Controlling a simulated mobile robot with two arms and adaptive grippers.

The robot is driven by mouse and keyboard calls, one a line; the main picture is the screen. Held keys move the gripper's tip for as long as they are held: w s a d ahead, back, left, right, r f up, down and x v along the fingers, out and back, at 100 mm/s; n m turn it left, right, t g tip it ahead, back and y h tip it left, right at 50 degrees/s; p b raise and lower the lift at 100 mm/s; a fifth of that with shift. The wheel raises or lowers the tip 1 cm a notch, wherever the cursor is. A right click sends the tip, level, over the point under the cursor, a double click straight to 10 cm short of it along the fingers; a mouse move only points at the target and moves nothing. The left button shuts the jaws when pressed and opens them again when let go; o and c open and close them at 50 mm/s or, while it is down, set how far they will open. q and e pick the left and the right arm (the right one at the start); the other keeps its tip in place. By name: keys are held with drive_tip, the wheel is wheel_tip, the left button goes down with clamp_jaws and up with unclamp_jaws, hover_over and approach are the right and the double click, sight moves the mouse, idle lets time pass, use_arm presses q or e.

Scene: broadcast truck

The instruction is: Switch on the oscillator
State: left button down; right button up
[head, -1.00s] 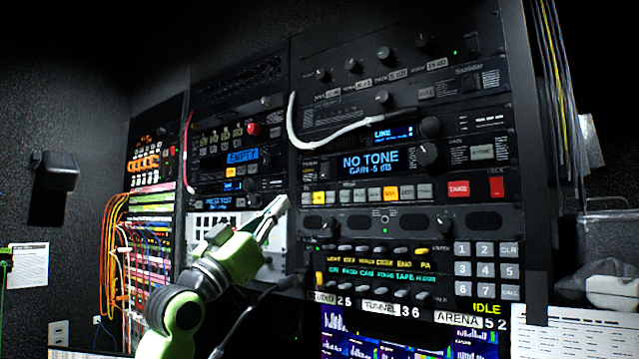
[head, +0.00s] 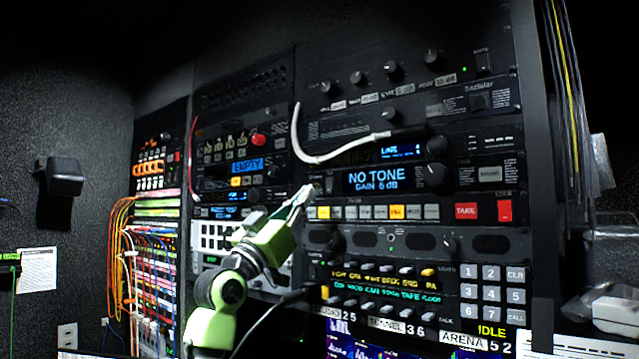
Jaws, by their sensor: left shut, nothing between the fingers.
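A small label that seems to read "Oscillator" (head: 480,87) is on a dark panel at the upper right of the rack, too blurred to read surely. Below it, a unit with a lit blue display (head: 377,180) reads "NO TONE", with a gain line under it. A dark knob (head: 435,176) sits right of that display. My left gripper (head: 304,192) is shut and empty. Its fingertips point up and right, near the left end of the display unit. I cannot tell whether they touch the panel. My right gripper is out of view.
A white cable (head: 345,152) loops across the rack just above my left gripper. Orange cables (head: 116,235) hang at the left. A red TAKE button (head: 466,211), a keypad (head: 493,292) and screens (head: 375,338) lie to the right and below.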

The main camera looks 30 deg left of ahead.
sight(330, 188)
use_arm(q)
drive_tip(key=w+p, duration=0.1)
drive_tip(key=w, duration=0.1)
drive_tip(key=w+p, duration=0.1)
drive_tip(key=w, duration=0.2)
drive_tip(key=shift+w+d+r+p, duration=0.1)
drive_tip(key=shift+d+r+p, duration=0.1)
drive_tip(key=shift+p, duration=0.15)
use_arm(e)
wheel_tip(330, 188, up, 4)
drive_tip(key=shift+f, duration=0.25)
use_arm(q)
drive_tip(key=b, duration=0.3)
drive_tip(key=shift+w+d+f+t, duration=0.15)
drive_tip(key=shift+f+t, duration=0.15)
drive_tip(key=shift+f, duration=0.05)
drive_tip(key=shift+w+r+b, duration=0.1)
drive_tip(key=shift+r+b, duration=0.05)
drive_tip(key=shift+b, duration=0.15)
drive_tip(key=shift+w+r+p, duration=0.15)
drive_tip(key=shift+p, duration=0.2)
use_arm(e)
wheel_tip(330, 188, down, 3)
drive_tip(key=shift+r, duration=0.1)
use_arm(q)
drive_tip(key=shift+d, duration=0.1)
